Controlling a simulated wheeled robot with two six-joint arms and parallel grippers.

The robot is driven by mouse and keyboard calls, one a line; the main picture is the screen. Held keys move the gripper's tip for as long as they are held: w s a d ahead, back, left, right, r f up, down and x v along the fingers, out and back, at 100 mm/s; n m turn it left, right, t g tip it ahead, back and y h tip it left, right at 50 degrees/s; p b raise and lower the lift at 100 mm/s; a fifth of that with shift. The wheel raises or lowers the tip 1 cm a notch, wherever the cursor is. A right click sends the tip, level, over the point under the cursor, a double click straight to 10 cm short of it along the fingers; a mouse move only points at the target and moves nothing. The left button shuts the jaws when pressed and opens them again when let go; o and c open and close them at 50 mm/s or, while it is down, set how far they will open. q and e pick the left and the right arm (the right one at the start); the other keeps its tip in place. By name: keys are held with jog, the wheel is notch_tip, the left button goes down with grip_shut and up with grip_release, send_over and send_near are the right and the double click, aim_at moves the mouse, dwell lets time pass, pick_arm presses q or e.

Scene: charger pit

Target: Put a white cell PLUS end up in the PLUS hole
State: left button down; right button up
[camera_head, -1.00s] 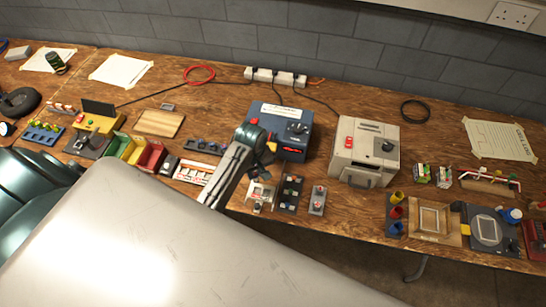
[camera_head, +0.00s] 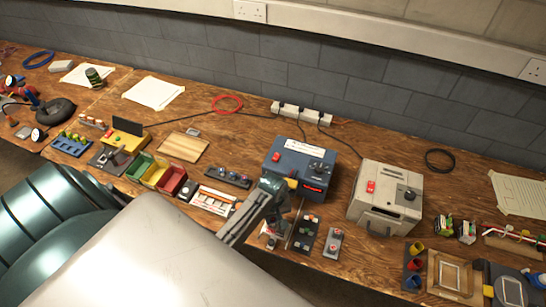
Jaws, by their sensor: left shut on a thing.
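My left gripper (camera_head: 281,203) is over the front part of the bench, just in front of the blue charger box (camera_head: 298,164). Its dark wrist and grey arm hide most of the fingers. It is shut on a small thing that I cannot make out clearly. A small pale stand with red parts (camera_head: 270,231) is below and close to the gripper. A dark block with several buttons or holes (camera_head: 305,234) is to its right. I cannot make out the white cell or the PLUS hole at this size. My right gripper is not in view.
A pale grey box (camera_head: 386,197) stands to the right of the blue one. A grey block with a red button (camera_head: 333,242) is near the front edge.

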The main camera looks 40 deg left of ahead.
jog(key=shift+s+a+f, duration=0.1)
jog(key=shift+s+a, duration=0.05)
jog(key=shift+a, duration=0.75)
pick_arm(q)
jog(key=shift+f, duration=0.15)
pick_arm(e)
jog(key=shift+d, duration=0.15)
pick_arm(q)
jog(key=shift+f, duration=0.35)
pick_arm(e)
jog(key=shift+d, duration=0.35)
pick_arm(q)
jog(key=shift+f, duration=0.1)
jog(key=shift+f, duration=0.1)
jog(key=shift+f, duration=0.1)
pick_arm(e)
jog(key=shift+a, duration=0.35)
pick_arm(q)
jog(key=shift+f, duration=0.2)
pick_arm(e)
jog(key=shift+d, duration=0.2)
